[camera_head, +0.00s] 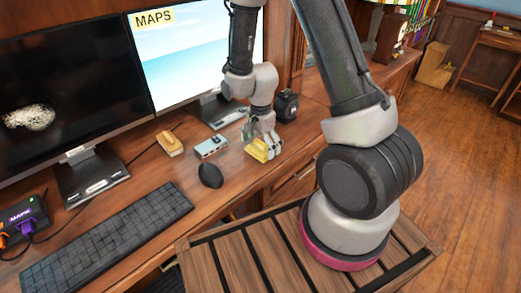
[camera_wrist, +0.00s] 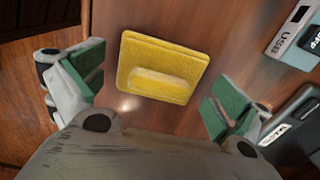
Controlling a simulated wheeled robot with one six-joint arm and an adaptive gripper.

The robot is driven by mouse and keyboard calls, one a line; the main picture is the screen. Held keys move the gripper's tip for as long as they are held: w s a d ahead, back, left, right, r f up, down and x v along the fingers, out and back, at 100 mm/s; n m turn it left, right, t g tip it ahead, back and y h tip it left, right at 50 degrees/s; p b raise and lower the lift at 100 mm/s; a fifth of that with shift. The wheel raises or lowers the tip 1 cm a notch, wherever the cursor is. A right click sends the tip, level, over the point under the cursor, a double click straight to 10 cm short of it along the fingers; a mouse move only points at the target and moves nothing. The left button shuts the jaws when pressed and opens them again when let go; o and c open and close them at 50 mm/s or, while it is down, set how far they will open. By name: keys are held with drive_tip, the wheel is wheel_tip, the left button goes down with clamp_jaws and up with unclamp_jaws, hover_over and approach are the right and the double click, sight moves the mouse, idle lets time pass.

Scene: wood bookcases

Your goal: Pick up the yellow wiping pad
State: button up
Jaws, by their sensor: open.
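The yellow wiping pad (camera_wrist: 163,66) lies on the wooden desk in the wrist view, a flat square with a raised grip bar on top. It also shows in the head view (camera_head: 259,151), partly covered by my gripper. My gripper (camera_wrist: 150,92) is open, with one green-lined finger to the left of the pad and one to the right. Both fingers are apart from the pad, and clear desk shows between each of them and it. In the head view my gripper (camera_head: 262,139) is just above the pad near the desk's front edge.
A yellow-tan block (camera_head: 169,143) sits farther left. A black device (camera_head: 286,106) stands behind my gripper. Two monitors and a keyboard (camera_head: 107,237) occupy the desk.

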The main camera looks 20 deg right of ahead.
sight(260, 141)
drive_tip(key=shift+c, duration=0.2)
drive_tip(key=c, duration=1.1)
drive_tip(key=shift+r, duration=0.15)
wheel_tip(260, 141, up, 9)
drive_tip(key=shift+r, duration=0.4)
drive_tip(key=n, duration=0.2)
drive_tip(key=shift+w+n, duration=0.15)
drive_tip(key=shift+n, duration=0.25)
drive_tip(key=w+f+n, duration=0.1)
drive_tip(key=w+n, duration=0.1)
drive_tip(key=n, duration=0.1)
drive_tip(key=w+f+n, duration=0.1)
drive_tip(key=w+n, duration=0.2)
drive_tip(key=n, duration=0.1)
drive_tip(key=w+f+n, duration=0.2)
drive_tip(key=w+n, duration=0.1)
drive_tip(key=n, duration=0.1)
drive_tip(key=shift+w+d, duration=0.15)
drive_tip(key=shift+w, duration=0.1)
drive_tip(key=shift+s+d+f, duration=0.1)
drive_tip(key=shift+d+f, duration=0.1)
drive_tip(key=shift+f, duration=0.3)
drive_tip(key=shift+d+f, duration=0.2)
drive_tip(key=shift+f, duration=0.25)
